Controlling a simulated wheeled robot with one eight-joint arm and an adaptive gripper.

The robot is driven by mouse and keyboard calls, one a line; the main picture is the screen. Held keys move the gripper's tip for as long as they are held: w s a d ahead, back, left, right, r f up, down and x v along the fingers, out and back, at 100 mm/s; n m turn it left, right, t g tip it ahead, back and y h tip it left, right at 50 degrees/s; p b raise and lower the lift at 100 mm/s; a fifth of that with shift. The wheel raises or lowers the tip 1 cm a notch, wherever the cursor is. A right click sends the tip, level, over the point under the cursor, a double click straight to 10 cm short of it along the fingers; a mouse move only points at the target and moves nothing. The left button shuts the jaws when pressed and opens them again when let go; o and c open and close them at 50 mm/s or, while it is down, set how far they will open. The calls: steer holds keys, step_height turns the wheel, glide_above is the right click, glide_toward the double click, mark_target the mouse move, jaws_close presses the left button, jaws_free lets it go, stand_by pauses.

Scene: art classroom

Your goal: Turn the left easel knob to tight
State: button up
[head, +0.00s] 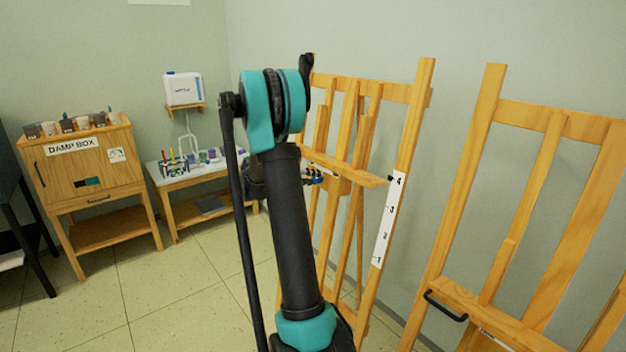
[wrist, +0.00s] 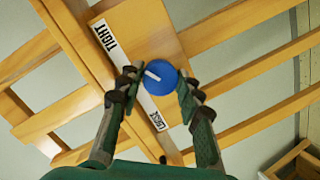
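In the wrist view, a round blue knob (wrist: 163,82) with a short white pointer sits on the wooden easel. The pointer aims left, between the ends of a white label strip (wrist: 118,62) reading TIGHT at the upper left and apparently LOOSE at the lower right. My gripper (wrist: 157,84) is open, with one finger on each side of the knob. Small gaps seem to show at the fingertips; contact is hard to judge. In the head view, the left easel (head: 411,115) stands behind my arm, which hides the knob and most of my gripper.
A second easel (head: 480,150) with a black handle (head: 446,307) stands to the right. A numbered strip (head: 389,218) is on the left easel's right post. A low table (head: 190,176) and a damp box cabinet (head: 90,170) stand at the left. Floor between is clear.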

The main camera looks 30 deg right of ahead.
steer(key=o, duration=0.5)
steer(key=shift+c, duration=0.2)
steer(key=v, duration=1.2)
steer(key=s+a+f+n+t+y, duration=0.1)
steer(key=s+a+f+y, duration=0.3)
steer(key=s, duration=0.6)
steer(key=s+a+f+n+t+y, duration=0.1)
steer(key=s+a+f+n+y, duration=0.2)
steer(key=s+a+f+y, duration=0.2)
steer(key=s+a+f+n+t+y, duration=0.1)
steer(key=s+a+f+n+y, duration=0.2)
steer(key=s+a+f, duration=0.6)
steer(key=s+a+y, duration=0.2)
steer(key=s+a, duration=0.2)
steer(key=s, duration=0.2)
steer(key=shift+a+t, duration=0.2)
steer(key=shift+t, duration=0.2)
